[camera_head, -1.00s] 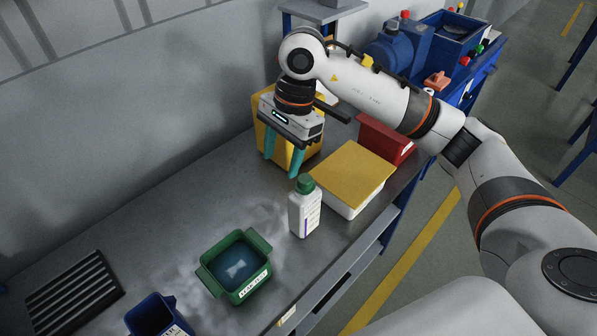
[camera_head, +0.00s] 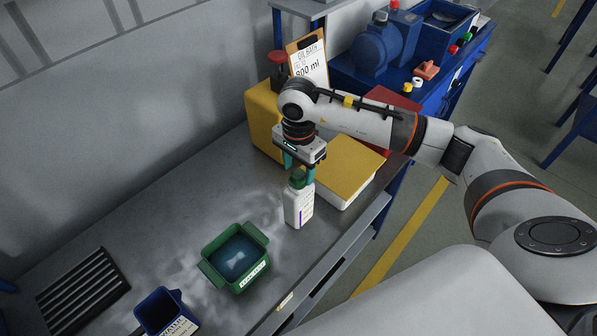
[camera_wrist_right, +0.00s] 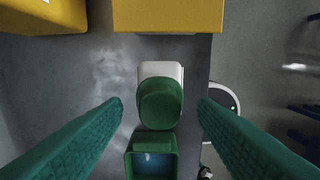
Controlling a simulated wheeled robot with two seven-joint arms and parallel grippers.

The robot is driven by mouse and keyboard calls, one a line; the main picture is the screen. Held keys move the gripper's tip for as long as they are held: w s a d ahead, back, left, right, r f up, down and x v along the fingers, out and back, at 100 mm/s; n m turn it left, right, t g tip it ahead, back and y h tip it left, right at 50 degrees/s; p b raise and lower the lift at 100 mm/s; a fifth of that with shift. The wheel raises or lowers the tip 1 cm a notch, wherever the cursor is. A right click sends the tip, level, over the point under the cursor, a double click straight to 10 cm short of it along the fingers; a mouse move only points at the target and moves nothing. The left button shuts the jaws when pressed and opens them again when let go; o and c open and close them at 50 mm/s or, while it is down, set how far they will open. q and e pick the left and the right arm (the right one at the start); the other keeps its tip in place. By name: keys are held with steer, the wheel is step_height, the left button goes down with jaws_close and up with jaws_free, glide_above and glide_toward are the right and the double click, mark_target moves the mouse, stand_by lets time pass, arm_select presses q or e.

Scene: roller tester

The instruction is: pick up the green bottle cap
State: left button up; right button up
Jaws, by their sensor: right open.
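The green bottle cap (camera_head: 297,180) sits on top of a white bottle (camera_head: 299,207) that stands upright on the grey bench. In the right wrist view the cap (camera_wrist_right: 160,103) lies midway across the gap between my fingers, with the white bottle (camera_wrist_right: 161,70) showing behind it. My right gripper (camera_head: 298,172) points down at the cap, and its teal fingers come down on either side of it. In the right wrist view the fingers (camera_wrist_right: 160,112) are wide apart, with clear space between each and the cap. My left gripper is not in view.
A green tray (camera_head: 262,272) with liquid stands left of the bottle. A yellow-lidded white box (camera_head: 350,166) is close behind it on the right. A yellow container (camera_head: 262,112) stands behind my gripper. A blue bin (camera_head: 160,305) and a black grate (camera_head: 82,290) are further left.

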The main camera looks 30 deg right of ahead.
steer(key=shift+f, duration=0.7)
steer(key=c, duration=1.1)
steer(key=shift+r, duration=0.15)
